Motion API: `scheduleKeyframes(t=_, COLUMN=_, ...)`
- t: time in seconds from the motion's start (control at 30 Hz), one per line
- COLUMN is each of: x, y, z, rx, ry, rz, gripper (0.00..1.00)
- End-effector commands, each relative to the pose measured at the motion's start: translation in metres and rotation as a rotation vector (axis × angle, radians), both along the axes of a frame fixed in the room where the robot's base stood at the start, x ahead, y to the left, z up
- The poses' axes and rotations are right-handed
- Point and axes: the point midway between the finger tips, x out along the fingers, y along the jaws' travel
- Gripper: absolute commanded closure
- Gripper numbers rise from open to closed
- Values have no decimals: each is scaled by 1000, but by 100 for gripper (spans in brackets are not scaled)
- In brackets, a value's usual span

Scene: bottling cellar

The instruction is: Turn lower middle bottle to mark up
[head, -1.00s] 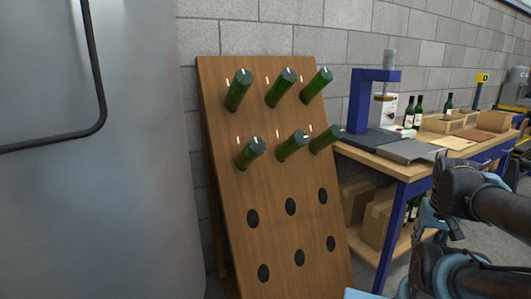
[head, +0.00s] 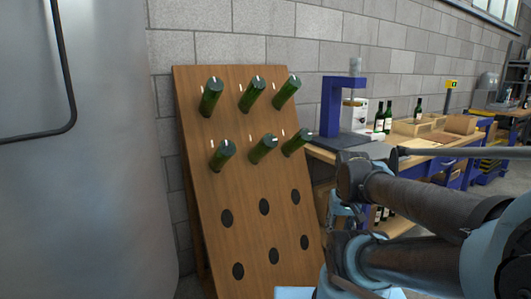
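The lower middle bottle (head: 263,149) is green and sticks out neck-in from a hole in the leaning wooden rack (head: 251,240). It is in the second row, between a lower left bottle (head: 222,155) and a lower right bottle (head: 297,142). A pale mark shows near its end, too small to tell which way it points. A short pale tick is on the board beside it. My arm is folded at the right, apart from the rack and bottles. My gripper cannot be made out in the head view.
Three more green bottles (head: 251,95) form the rack's upper row; empty dark holes are below. A steel tank (head: 90,180) stands left. A workbench (head: 325,155) with a blue press (head: 330,108) and a wooden crate (head: 425,127) is right of the rack, partly behind my arm.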

Motion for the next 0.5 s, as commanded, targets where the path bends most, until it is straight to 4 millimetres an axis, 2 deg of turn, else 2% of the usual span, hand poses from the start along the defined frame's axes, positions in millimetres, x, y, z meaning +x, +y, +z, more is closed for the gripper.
scheduleKeyframes(t=0.03, x=-4, y=0, z=3, rx=1, ry=-7, rz=1, gripper=49)
scheduleKeyframes(t=0.17, x=2, y=4, z=18, rx=7, ry=-17, rz=16, gripper=20)
scheduleKeyframes(t=0.27, x=22, y=13, z=41, rx=19, ry=-24, rz=39, gripper=20)
scheduleKeyframes(t=0.37, x=49, y=24, z=72, rx=35, ry=-37, rz=76, gripper=20)
scheduleKeyframes(t=0.5, x=92, y=41, z=115, rx=59, ry=-56, rz=130, gripper=20)
